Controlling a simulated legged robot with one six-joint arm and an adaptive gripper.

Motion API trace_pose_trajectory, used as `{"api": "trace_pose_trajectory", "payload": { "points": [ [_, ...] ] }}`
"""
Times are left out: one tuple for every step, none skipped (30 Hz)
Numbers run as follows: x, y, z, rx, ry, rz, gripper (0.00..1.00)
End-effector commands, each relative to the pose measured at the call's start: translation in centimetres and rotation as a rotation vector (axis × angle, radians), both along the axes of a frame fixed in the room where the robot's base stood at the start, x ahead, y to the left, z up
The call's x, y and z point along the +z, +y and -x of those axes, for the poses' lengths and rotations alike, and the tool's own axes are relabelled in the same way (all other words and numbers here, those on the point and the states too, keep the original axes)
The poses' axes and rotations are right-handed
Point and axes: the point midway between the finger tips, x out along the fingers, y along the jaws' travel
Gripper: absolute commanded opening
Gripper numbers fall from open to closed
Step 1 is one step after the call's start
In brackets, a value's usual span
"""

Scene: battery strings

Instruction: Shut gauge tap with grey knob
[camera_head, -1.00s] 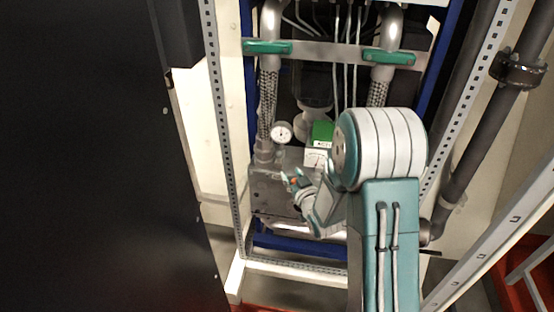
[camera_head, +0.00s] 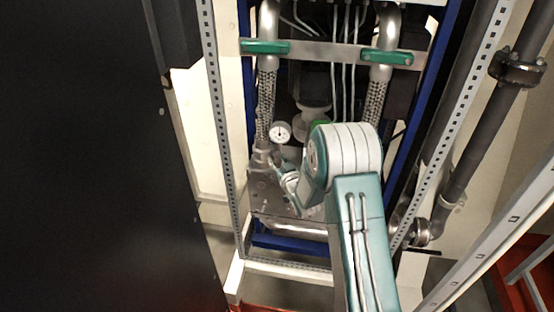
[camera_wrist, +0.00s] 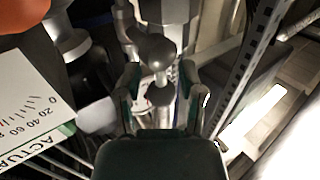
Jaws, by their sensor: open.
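The round gauge (camera_head: 280,132) with a white dial sits at the foot of the left braided hose in the head view. My gripper (camera_head: 277,168) is just below the gauge, by the pipe fitting. In the wrist view my gripper (camera_wrist: 160,80) is open, with one finger on each side. A grey rounded knob (camera_wrist: 156,50) shows between and just beyond the fingertips, with a small grey ball-like part below it. I cannot tell whether a finger touches the knob. In the head view the knob is too small to make out beside my gripper.
A white scale plate (camera_wrist: 30,105) marked "ACTUA" is close on the left in the wrist view. A perforated upright (camera_head: 222,120) stands left of the gauge. Braided hoses (camera_head: 266,105) rise behind, and a metal block (camera_head: 270,195) lies below my gripper.

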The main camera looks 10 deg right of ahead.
Motion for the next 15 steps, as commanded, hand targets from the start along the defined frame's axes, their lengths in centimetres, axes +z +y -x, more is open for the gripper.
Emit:
{"api": "trace_pose_trajectory", "payload": {
  "points": [
    [-0.03, 0.1, -0.35, 0.0, 0.0, 0.0, 0.5],
    [-0.03, 0.13, -0.48, 0.0, 0.0, -0.001, 0.5],
    [-0.02, 0.14, -0.61, 0.0, 0.0, -0.001, 0.5],
    [-0.01, 0.15, -0.68, 0.0, 0.0, -0.001, 0.5],
    [-0.01, 0.15, -0.72, 0.0, 0.0, -0.001, 0.5],
    [0.0, 0.15, -0.75, 0.0, 0.0, -0.001, 0.5],
    [0.0, 0.15, -0.75, 0.0, 0.0, -0.001, 0.5],
    [0.0, 0.15, -0.74, 0.0, 0.0, -0.001, 0.5],
    [0.0, 0.14, -0.73, 0.0, 0.0, -0.001, 0.5],
    [0.0, 0.14, -0.73, 0.0, 0.0, -0.001, 0.5],
    [0.0, 0.14, -0.72, 0.0, 0.0, -0.001, 0.5],
    [0.0, 0.14, -0.72, 0.0, 0.0, -0.001, 0.32],
    [0.0, 0.14, -0.72, 0.0, 0.0, -0.001, 0.18],
    [0.0, 0.14, -0.71, 0.0, 0.0, -0.001, 0.05],
    [0.0, 0.14, -0.71, 0.0, 0.0, -0.001, 0.0]
  ]
}}
